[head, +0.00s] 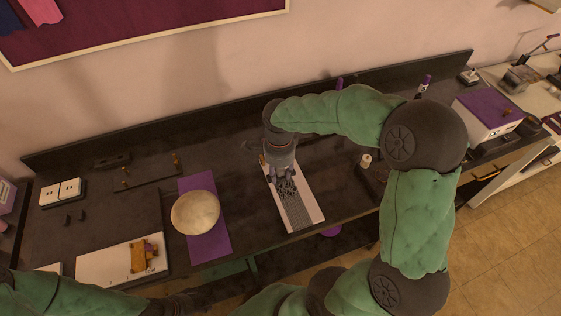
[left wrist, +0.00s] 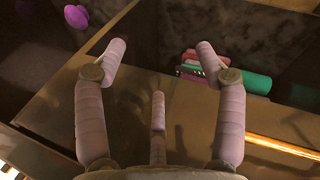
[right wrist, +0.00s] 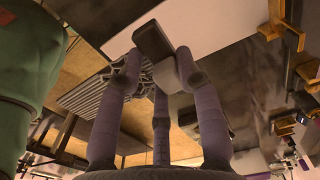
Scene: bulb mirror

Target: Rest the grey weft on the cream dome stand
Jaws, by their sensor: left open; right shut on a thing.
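The grey weft (head: 296,212) shows as ribbed grey strands over a pale board (head: 313,203) at the middle of the table. My right gripper (head: 286,178) is above the board, shut on the weft's upper end. In the right wrist view the fingers close at a dark block, with the grey strands (right wrist: 88,92) beside them. I cannot tell whether the weft touches the board. The cream dome stand (head: 195,212) is left of the right gripper, bare on top, on a purple mat (head: 207,248). My left gripper (left wrist: 160,55) is open and empty in its wrist view.
A white board with a wooden piece (head: 140,258) lies left of the dome. A low dark rack with pegs (head: 150,172) stands behind it. A small candle-like cylinder (head: 366,160) is right of the board. The table between mat and pale board is clear.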

